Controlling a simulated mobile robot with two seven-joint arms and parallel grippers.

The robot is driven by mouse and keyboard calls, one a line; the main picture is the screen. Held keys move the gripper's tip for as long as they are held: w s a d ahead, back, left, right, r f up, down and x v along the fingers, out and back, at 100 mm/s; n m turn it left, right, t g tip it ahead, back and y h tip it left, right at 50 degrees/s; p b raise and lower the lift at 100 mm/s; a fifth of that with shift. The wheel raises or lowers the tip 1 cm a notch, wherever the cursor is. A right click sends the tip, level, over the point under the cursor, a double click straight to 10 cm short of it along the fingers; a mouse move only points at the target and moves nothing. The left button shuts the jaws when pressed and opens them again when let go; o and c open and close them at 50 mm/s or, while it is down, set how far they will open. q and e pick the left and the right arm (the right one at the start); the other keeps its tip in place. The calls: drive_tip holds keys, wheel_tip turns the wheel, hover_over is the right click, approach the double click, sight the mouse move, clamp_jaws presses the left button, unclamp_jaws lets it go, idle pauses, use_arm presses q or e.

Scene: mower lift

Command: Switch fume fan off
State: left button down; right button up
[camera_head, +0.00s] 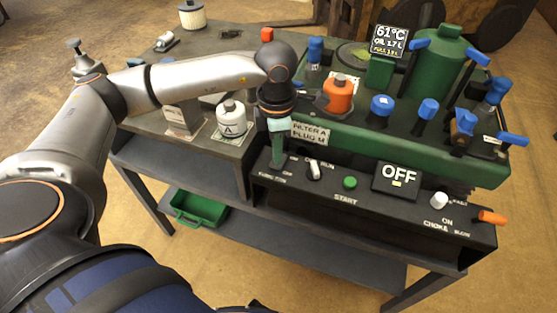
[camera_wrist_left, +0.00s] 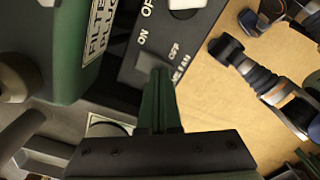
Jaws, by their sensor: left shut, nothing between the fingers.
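My left gripper (camera_head: 278,155) is at the left end of the black control panel (camera_head: 335,198), over the fume fan label. Its green fingers (camera_wrist_left: 158,100) are shut, with nothing between them. In the left wrist view the fingertips lie beside the printed ON, OFF and FAN words. A small grey part (camera_wrist_left: 147,62) shows just past the tips; I cannot tell whether it is the fume fan switch or whether the fingers touch it. In the head view the gripper hides that spot.
Close to the right on the panel are a white-tipped switch (camera_head: 314,171), a green start button (camera_head: 350,183) and a display (camera_head: 397,178) reading OFF. A white knob (camera_head: 440,200) and an orange lever (camera_head: 491,217) are farther right. The green engine deck (camera_head: 410,150) rises behind.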

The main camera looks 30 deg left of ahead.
use_arm(q)
drive_tip(key=shift+f+b, duration=0.45)
drive_tip(key=shift+f, duration=0.1)
drive_tip(key=shift+r, duration=0.1)
drive_tip(key=shift+r+p, duration=2.45)
drive_tip(key=shift+r, duration=1.05)
